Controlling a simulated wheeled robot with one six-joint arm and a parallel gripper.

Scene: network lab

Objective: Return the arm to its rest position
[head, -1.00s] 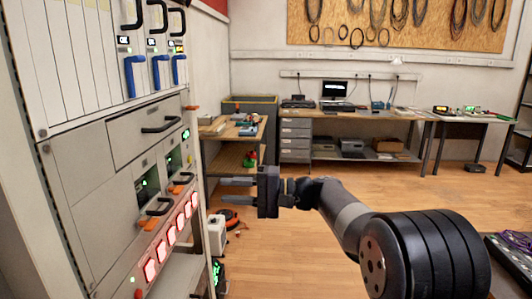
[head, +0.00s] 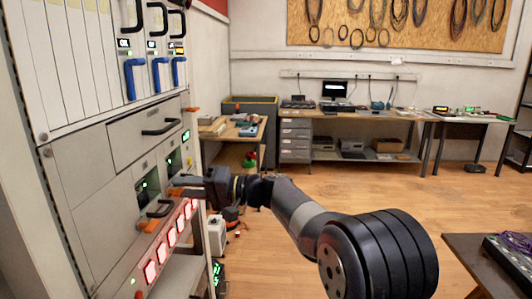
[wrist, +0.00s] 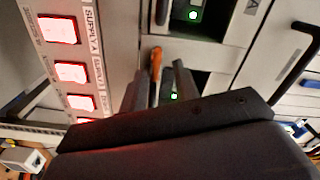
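My gripper (head: 186,186) reaches left to the front of the grey equipment rack (head: 98,195), at the height of the small orange levers. In the wrist view my gripper (wrist: 156,84) has its two dark fingers apart, with an orange lever (wrist: 156,62) showing between them. I see gaps beside the lever, and I cannot tell whether either finger touches it. My arm (head: 300,213) stretches from the lower right across the open floor to the rack. The finger tips are partly hidden against the rack in the head view.
A dark table (head: 468,250) with equipment stands at the lower right. A workbench (head: 375,113) stands at the back. The wooden floor (head: 350,185) between is clear.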

